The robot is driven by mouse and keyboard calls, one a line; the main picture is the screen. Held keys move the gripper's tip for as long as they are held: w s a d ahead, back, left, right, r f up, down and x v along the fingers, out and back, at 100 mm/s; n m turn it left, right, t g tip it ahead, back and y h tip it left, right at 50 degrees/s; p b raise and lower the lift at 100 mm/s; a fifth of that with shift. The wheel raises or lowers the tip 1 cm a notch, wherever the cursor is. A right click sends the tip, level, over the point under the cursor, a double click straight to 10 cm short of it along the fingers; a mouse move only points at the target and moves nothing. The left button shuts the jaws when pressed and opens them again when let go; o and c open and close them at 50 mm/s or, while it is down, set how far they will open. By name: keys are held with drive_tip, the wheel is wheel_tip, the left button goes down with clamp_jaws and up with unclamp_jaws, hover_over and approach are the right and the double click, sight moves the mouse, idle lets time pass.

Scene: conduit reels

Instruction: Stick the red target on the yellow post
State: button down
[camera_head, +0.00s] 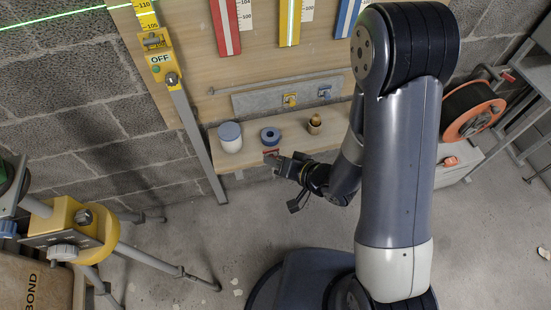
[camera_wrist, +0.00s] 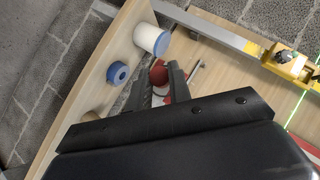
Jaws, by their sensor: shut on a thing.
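My gripper (camera_head: 276,157) is shut on the red target (camera_head: 270,152), low in front of the wooden shelf. In the wrist view the red target (camera_wrist: 158,75) shows as a rounded red piece at the fingertips, partly hidden by the fingers. The yellow post (camera_head: 290,24) is a vertical strip with a pale centre line on the wooden board, between a red post (camera_head: 226,27) and a blue post (camera_head: 346,17). Its top is cut off by the picture edge. The held target is well below it and apart from it.
The shelf (camera_head: 240,163) bears a white jar with a blue lid (camera_head: 230,138), a blue roll (camera_head: 270,136) and a small brown item (camera_head: 314,124). A grey strip (camera_head: 262,101) above holds yellow and blue pieces. A tripod (camera_head: 130,252) stands left, an orange reel (camera_head: 474,112) right.

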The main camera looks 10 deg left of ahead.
drive_tip(key=shift+s+d+b, duration=0.3)
drive_tip(key=shift+s+d, duration=0.15)
drive_tip(key=shift+s, duration=0.4)
